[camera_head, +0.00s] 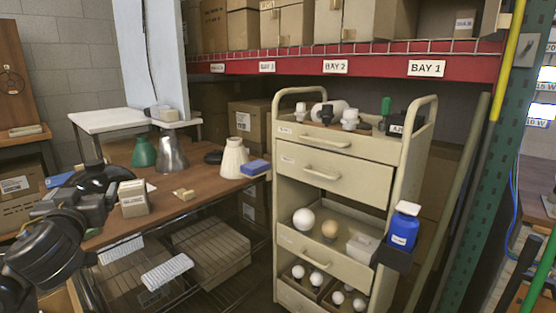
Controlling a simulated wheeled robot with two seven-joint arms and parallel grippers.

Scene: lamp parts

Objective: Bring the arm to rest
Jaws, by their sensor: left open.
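My left arm comes in from the lower left with dark, rounded links. Its gripper (144,262) is open, its two pale ribbed fingers apart with nothing between them. They show in front of the wire shelf under the wooden workbench (196,199), below its front edge. No lamp part is in the gripper. My right gripper is not in view. On the bench stand a green shade (144,152), a grey metal shade (171,155) and a cream ribbed shade (234,158).
A small beige box (133,198) stands near the bench's front edge, with a blue block (254,167) at its right end. Dark floor shows between bench and cart.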

